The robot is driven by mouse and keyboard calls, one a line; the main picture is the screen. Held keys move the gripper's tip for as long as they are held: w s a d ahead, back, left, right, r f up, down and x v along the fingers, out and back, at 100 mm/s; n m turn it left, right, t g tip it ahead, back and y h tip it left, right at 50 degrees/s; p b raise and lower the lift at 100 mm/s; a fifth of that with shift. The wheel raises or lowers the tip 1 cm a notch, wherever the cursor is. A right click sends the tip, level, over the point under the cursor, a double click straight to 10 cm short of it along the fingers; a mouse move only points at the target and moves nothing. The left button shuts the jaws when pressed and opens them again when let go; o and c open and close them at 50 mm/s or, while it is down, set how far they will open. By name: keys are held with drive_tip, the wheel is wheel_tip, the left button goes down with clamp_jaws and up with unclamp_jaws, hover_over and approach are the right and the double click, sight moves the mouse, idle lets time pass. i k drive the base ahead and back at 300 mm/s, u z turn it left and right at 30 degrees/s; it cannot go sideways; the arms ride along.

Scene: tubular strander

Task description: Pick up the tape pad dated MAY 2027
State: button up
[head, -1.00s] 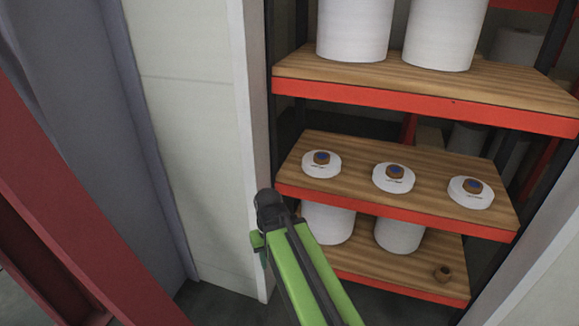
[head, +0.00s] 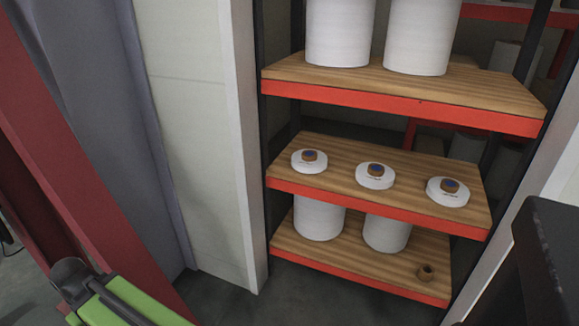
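Three white round pads stand in a row on the middle wooden shelf (head: 330,152) in the head view. They are the left pad (head: 299,164), the middle pad (head: 368,181) and the right pad (head: 440,197). Each has a small brown piece with a blue top on it. Small dark marks show on the pads, but they are too small to read, so I cannot tell which is dated MAY 2027. My green arm shows at the bottom left, well apart from the shelf. My gripper cannot be made out in this view.
Large white rolls stand on the upper shelf (head: 490,88). A pale wall panel (head: 195,130) and a red beam (head: 75,190) are left. A dark block (head: 555,265) fills the lower right.

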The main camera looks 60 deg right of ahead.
sight(306, 160)
drive_tip(key=u, duration=0.1)
drive_tip(key=k, duration=1.6)
drive_tip(key=z, duration=0.65)
drive_tip(key=i, duration=1.05)
drive_tip(key=u, duration=0.1)
